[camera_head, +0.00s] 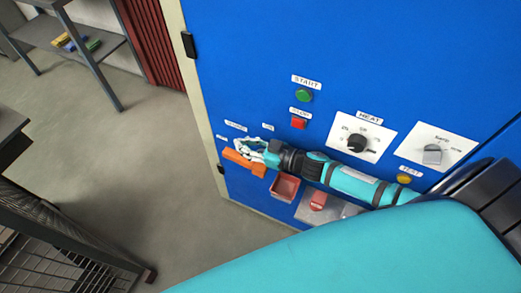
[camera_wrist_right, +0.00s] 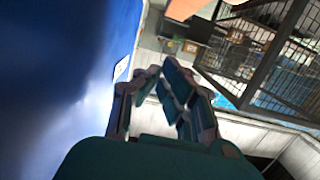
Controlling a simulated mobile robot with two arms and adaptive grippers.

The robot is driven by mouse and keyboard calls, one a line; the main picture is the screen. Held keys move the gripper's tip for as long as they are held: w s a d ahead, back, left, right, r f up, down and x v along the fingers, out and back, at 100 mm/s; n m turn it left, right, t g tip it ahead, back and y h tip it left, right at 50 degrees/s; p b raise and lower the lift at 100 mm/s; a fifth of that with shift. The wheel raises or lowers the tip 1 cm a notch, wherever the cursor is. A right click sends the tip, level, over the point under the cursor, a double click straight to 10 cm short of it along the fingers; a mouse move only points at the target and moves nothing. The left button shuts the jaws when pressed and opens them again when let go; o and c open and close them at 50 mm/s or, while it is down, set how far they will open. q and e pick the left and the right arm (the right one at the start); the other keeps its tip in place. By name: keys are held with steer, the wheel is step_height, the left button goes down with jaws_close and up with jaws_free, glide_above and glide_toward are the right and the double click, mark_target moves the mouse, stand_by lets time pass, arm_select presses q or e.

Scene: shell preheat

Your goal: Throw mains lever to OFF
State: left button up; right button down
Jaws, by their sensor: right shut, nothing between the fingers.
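The orange mains lever (camera_head: 236,158) is on the lower left of the blue panel (camera_head: 270,45), pointing to the left, below small white labels. My right gripper (camera_head: 250,148) lies right beside the lever, just above it in the head view. Its fingers are shut with nothing between them; I cannot tell whether they touch the lever. The gripper hides part of the lever's mount. In the right wrist view the fingers (camera_wrist_right: 172,92) show close to the blue panel face, and the lever cannot be made out. My left gripper is not in view.
A green START button (camera_head: 304,95), a red button (camera_head: 298,123), a HEAT dial (camera_head: 357,143) and a grey selector knob (camera_head: 432,155) are on the panel. Open floor (camera_head: 120,150) lies left of the cabinet.

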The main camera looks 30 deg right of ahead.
mark_target(241, 157)
steer(key=shift+w+a+f+b, duration=0.1)
steer(key=shift+w+f+b, duration=0.05)
steer(key=shift+f+b, duration=0.55)
steer(key=shift+w+a+f+b, duration=0.1)
steer(key=shift+a+f+b, duration=0.05)
steer(key=shift+f+b, duration=0.5)
steer(key=shift+w+a+f+b, duration=0.1)
steer(key=shift+w+f+b, duration=0.05)
steer(key=shift+f+b, duration=0.55)
steer(key=shift+w+a+f, duration=0.15)
steer(key=shift+f, duration=0.6)
